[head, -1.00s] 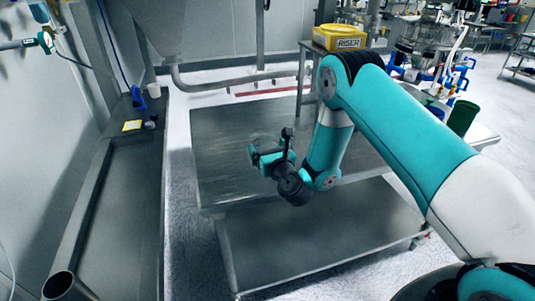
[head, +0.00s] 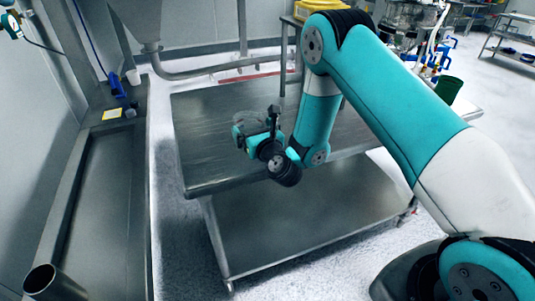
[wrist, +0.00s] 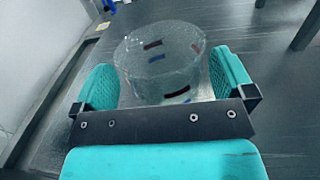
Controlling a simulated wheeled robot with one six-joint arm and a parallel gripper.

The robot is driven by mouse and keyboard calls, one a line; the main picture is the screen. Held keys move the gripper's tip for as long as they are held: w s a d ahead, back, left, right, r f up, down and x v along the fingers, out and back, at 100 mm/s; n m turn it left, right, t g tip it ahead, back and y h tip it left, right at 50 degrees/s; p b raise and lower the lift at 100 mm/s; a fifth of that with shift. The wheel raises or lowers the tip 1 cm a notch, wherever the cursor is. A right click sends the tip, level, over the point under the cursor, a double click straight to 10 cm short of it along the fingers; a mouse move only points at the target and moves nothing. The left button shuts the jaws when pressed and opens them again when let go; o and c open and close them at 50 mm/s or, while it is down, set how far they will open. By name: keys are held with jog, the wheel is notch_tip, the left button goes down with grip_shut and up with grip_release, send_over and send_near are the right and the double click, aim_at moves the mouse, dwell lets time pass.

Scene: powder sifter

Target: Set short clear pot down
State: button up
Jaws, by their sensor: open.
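The short clear pot (wrist: 160,62) is a see-through, round vessel with small dark red and blue marks on its wall. In the wrist view it is upright between the two teal finger pads of my gripper (wrist: 165,80). The pads are open, one on each side of it; I cannot tell whether either touches it. In the head view my gripper (head: 250,138) is low over the left part of the grey metal table (head: 205,165), and the pot (head: 250,118) shows only faintly there. The pot appears to stand on the table top, though its base is partly hidden by my gripper.
A lower metal shelf (head: 290,220) lies below the table top. A yellow box (head: 318,8) is at the back, and a green cup (head: 448,88) is at the right. A long metal trough (head: 95,210) runs along the left. The table around the pot is mostly clear.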

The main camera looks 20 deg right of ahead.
jog(key=s+b, duration=0.8)
jog(key=s, duration=0.2)
jog(key=s+a+r+n+g+y, duration=0.3)
jog(key=s+a+n+g, duration=0.2)
jog(key=n, duration=0.7)
jog(key=s+a+r+n+g+y, duration=0.2)
jog(key=s+a+n+g+y, duration=0.3)
jog(key=n, duration=0.8)
jog(key=s+d+r+n+g+h, duration=0.1)
jog(key=s+n+g, duration=0.3)
jog(key=s+n, duration=0.4)
jog(key=s+d+r+n+g+h, duration=0.2)
jog(key=s+d+n+g+h, duration=0.2)
jog(key=s+n, duration=0.4)
jog(key=shift+s+d+n, duration=0.3)
jog(key=shift+s+n, duration=0.1)
jog(key=shift+n, duration=0.3)
